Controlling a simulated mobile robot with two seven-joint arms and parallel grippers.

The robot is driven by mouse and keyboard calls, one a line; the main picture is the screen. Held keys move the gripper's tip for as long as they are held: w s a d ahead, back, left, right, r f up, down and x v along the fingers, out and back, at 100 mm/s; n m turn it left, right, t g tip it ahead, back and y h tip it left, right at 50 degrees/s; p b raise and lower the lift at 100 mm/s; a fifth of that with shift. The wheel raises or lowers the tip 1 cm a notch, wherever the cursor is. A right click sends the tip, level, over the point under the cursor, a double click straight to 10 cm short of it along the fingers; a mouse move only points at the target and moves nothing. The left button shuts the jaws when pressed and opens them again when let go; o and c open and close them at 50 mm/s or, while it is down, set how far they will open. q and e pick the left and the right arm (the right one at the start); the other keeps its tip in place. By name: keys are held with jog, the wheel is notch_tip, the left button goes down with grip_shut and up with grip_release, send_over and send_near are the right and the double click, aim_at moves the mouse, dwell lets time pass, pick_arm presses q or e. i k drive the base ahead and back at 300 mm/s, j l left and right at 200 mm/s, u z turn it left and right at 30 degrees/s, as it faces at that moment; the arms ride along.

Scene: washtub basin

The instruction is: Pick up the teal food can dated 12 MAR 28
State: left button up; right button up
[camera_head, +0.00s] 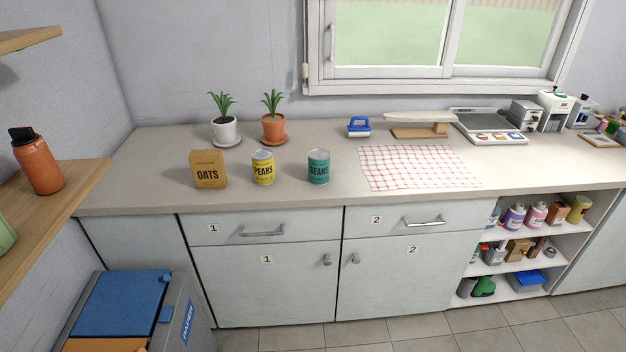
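A teal can labelled BEANS (318,167) stands upright on the counter, left of the checked cloth. Its date is too small to read in this view. A yellow can labelled PEARS (263,168) stands to its left, and a brown OATS box (208,169) stands further left. Neither of my grippers is in the head view.
The counter (330,199) has a bare front strip. Two potted plants (224,127) (273,125) stand behind the cans. A checked cloth (418,167) lies to the right. A blue-handled item (359,127) and a scale (487,125) are further back. A wooden shelf (85,180) juts in at left.

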aim_at(319, 158)
jog(key=i+l+u, duration=0.6)
jog(key=l, duration=0.35)
jog(key=i, duration=0.1)
